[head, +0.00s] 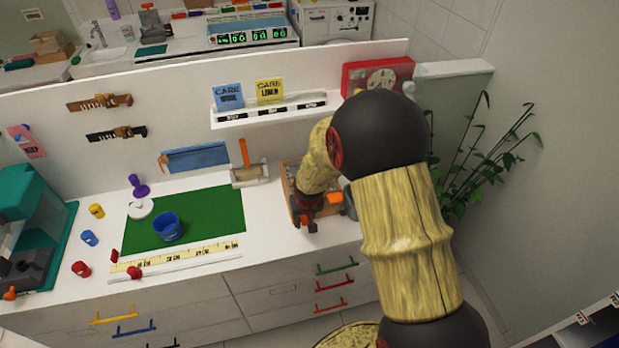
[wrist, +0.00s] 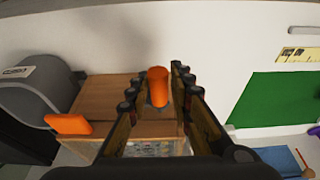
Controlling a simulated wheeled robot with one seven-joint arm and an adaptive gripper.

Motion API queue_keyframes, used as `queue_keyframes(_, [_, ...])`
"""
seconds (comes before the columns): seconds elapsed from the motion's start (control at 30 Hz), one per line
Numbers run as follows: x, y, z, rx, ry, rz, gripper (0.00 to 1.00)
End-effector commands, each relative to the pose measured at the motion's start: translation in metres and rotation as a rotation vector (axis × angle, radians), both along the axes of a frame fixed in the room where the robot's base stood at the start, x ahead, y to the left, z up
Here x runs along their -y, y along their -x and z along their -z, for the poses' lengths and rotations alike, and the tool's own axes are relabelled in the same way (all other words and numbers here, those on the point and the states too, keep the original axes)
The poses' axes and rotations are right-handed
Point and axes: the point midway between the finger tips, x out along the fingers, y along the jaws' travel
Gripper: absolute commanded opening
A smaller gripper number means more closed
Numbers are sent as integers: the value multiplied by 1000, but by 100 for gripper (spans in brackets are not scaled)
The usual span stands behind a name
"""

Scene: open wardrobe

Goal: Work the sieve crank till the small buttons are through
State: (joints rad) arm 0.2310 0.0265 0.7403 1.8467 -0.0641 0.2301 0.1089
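The sieve is a wooden box (head: 290,178) at the right end of the white counter, partly hidden by my arm. It also shows in the wrist view as a wooden top (wrist: 103,92) above a clear front, with small pale and coloured bits behind it. An upright orange knob (wrist: 158,86), seemingly the crank handle, stands between the fingers of my gripper (wrist: 157,92). The fingers are apart, with a gap visible on each side of the knob. In the head view my gripper (head: 305,213) is low at the box's front, and its fingertips are hard to make out.
An orange tab (wrist: 68,124) and a grey rounded container (wrist: 38,95) are beside the box. A green mat (head: 205,210) with a blue cup (head: 168,227) lies to the left. A low shelf (head: 270,112) and red clock box (head: 378,75) are behind.

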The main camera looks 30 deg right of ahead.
Motion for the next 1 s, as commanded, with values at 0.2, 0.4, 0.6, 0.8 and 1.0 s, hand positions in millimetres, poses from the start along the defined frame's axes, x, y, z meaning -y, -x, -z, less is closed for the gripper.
queue_keyframes(0.2, [10,2,-2,1,-1,4,20])
queue_keyframes(0.4, [28,8,-1,1,-1,6,20])
queue_keyframes(0.6, [43,12,0,0,0,3,20])
queue_keyframes(0.8, [46,13,0,1,0,1,20])
queue_keyframes(1.0, [45,13,-1,1,0,0,20])
